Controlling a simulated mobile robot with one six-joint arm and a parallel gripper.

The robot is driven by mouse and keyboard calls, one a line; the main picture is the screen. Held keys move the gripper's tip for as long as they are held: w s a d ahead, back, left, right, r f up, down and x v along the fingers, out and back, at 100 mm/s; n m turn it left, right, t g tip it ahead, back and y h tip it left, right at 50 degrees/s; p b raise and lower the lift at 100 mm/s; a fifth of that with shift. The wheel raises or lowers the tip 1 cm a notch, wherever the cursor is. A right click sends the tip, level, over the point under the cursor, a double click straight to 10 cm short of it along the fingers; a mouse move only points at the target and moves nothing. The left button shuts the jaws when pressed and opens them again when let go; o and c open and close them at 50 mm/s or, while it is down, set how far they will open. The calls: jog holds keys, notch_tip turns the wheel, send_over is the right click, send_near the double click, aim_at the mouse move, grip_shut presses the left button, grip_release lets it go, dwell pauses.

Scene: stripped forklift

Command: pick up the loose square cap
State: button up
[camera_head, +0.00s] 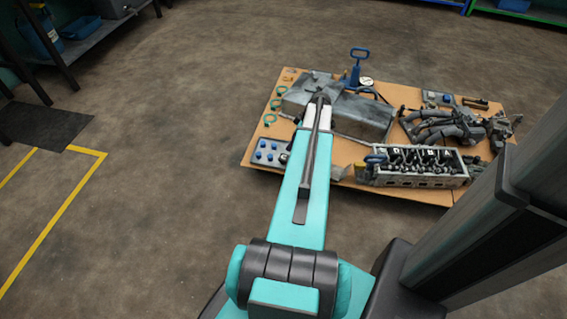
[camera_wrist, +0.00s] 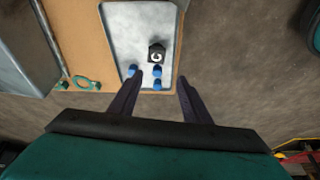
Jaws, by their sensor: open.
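A small black square cap (camera_wrist: 156,54) with a white mark on top lies in a pale shallow tray (camera_wrist: 122,28) in the wrist view. Several round blue caps (camera_wrist: 157,84) lie beside it in the tray. My gripper (camera_wrist: 160,77) is open and empty, its two dark fingers spread apart. The black cap shows beyond the fingertips, a little left of midway between them. In the head view, blue caps (camera_head: 262,144) show at the left front of the cardboard sheet, and my arm partly covers that area and hides the gripper.
The cardboard sheet (camera_head: 262,115) lies on the concrete floor. It bears green rings (camera_head: 271,120), large grey metal parts (camera_head: 360,120), a blue-handled tool (camera_head: 356,70) and an engine block (camera_head: 420,170).

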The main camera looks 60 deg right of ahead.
jog(key=shift+s+d+r, duration=0.15)
jog(key=shift+s+d, duration=0.35)
jog(key=shift+d, duration=0.2)
jog(key=b, duration=0.3)
send_over(284, 157)
jog(key=s, duration=0.2)
jog(key=shift+s+d+f, duration=0.1)
jog(key=shift+d+f, duration=0.05)
jog(key=shift+f, duration=1.2)
jog(key=shift+s+d+f, duration=0.1)
jog(key=shift+f, duration=1.25)
jog(key=shift+d+f, duration=0.15)
jog(key=shift+f, duration=1.2)
jog(key=shift+f, duration=0.1)
jog(key=shift+b+x, duration=0.95)
jog(key=shift+x, duration=1.55)
jog(key=shift+a, duration=0.1)
jog(key=shift+c, duration=0.5)
jog(key=c, duration=0.7)
